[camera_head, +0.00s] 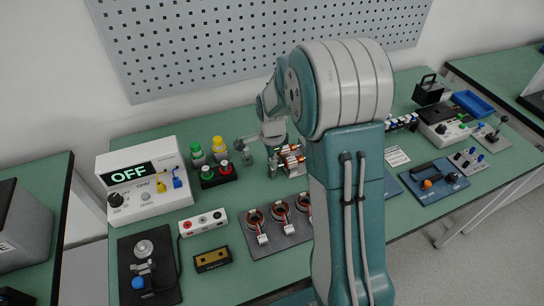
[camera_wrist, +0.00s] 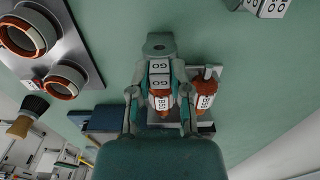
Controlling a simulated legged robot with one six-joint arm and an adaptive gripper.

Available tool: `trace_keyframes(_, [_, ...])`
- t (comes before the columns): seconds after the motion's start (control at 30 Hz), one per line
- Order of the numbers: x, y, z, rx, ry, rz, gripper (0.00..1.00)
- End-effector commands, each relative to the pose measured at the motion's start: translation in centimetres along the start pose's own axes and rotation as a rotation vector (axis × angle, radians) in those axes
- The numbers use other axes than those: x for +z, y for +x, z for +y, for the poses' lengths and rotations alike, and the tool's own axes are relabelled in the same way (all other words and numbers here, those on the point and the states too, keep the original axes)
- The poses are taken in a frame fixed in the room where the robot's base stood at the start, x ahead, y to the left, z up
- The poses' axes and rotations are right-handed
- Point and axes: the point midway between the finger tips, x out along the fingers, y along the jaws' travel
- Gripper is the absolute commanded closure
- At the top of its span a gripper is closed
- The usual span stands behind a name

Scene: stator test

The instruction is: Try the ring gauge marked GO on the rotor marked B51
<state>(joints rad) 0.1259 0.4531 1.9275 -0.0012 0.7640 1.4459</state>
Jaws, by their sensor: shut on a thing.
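In the wrist view, my gripper (camera_wrist: 160,82) is shut on a grey ring gauge (camera_wrist: 159,67) with white labels that seem to read GO. Just below the gauge in the picture is a copper-coloured rotor (camera_wrist: 161,103) whose label appears to read B51. They overlap in this view; I cannot tell whether the ring is around the rotor or only in front of it. A second rotor (camera_wrist: 205,88) is to the right, its label hard to read. In the head view the rotors (camera_head: 291,160) lie beside my arm, which hides part of the area.
A grey tray (camera_wrist: 88,55) with copper-wound stators lies left in the wrist view. White labelled blocks (camera_wrist: 270,7) are at the top right.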

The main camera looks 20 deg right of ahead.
Motion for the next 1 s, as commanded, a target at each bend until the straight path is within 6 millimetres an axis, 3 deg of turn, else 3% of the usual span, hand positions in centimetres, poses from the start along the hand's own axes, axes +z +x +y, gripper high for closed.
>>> trace_keyframes(1.0, [-0.54, -0.19, 0.06, -0.001, 0.000, 0.000, 1.00])
